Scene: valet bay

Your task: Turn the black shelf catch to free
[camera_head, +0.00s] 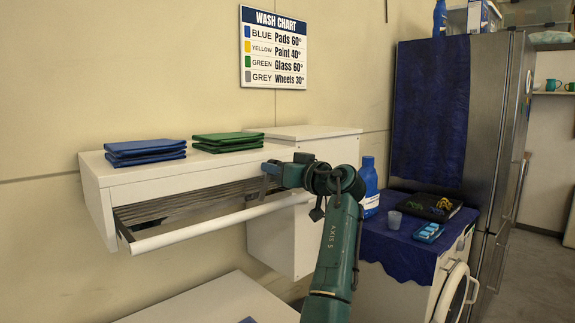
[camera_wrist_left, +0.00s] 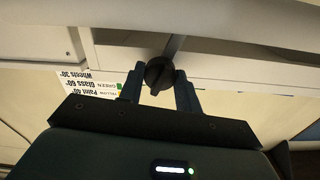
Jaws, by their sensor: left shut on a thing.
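The black shelf catch (camera_wrist_left: 158,74) is a round ridged knob under the white shelf unit, seen in the left wrist view. My left gripper (camera_wrist_left: 158,88) has one finger on each side of it and is shut on it. In the head view, my left gripper (camera_head: 272,172) is at the right end of the shelf unit (camera_head: 205,174), beside its slatted opening. There the catch is largely hidden by the gripper, and its turn position is hard to tell. My right gripper is not in view.
Folded blue cloths (camera_head: 145,152) and green cloths (camera_head: 228,142) lie on top of the unit. A white rail (camera_head: 215,223) runs along its front. A white cabinet (camera_head: 285,240) stands right behind my arm.

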